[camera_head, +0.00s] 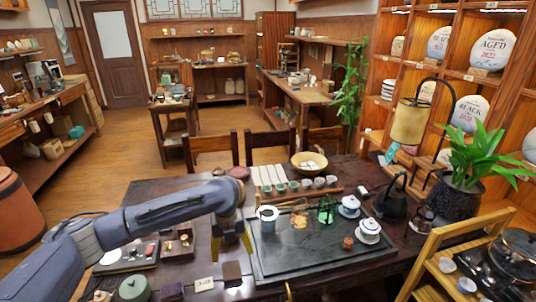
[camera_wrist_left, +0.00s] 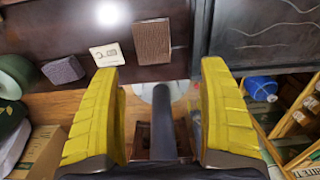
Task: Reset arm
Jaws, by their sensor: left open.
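My left gripper (camera_head: 232,243) hangs over the front of the dark table (camera_head: 155,192), left of the black tea tray (camera_head: 325,257). In the left wrist view its two yellow fingers (camera_wrist_left: 160,108) stand wide apart with nothing held between them. A brown textured block (camera_head: 232,271) lies on the table just beyond the fingertips; it also shows in the wrist view (camera_wrist_left: 152,41). A white card (camera_head: 204,284) and a dark patterned block (camera_head: 171,290) lie to its left, apart from the fingers. My right gripper is not seen.
A green lidded jar (camera_head: 134,289) is near the front left. A wooden stand (camera_head: 428,262) is at right.

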